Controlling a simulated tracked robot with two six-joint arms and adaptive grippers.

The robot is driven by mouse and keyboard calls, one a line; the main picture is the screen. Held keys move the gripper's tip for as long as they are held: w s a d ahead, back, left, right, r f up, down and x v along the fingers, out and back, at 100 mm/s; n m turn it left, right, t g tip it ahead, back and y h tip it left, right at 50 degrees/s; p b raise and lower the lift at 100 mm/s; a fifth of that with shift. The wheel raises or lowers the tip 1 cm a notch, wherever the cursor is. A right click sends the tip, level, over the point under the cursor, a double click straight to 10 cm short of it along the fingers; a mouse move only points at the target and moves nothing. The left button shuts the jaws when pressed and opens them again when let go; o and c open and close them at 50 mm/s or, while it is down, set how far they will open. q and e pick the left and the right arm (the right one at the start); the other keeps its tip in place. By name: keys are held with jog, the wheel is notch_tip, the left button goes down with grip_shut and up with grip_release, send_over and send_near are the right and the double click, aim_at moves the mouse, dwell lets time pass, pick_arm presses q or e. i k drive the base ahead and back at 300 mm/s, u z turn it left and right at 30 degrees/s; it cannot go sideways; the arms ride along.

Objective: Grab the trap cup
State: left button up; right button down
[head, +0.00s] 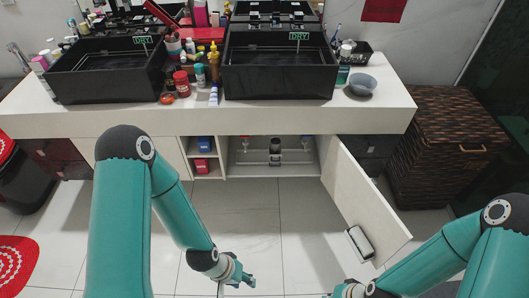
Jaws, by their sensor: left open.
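A small dark cylinder (275,145), which looks like the trap cup, stands in the open cabinet (240,170) under the right sink. A light-and-dark fitting sits just below it, too small to make out. My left gripper (245,284) is open at the bottom of the view, over the floor in front of the cabinet and well short of the cup. Nothing shows between its fingers. My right gripper (338,292) is mostly cut off by the bottom edge, so its jaws are hidden.
Red and blue items flank the cup inside the cabinet. Blue and red boxes (203,155) fill the left shelves. Tiled floor (235,210) in front is clear.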

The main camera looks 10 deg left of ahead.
aim_at(276, 142)
jog(key=z, duration=0.15)
jog(key=i, duration=0.95)
jog(key=u, duration=0.05)
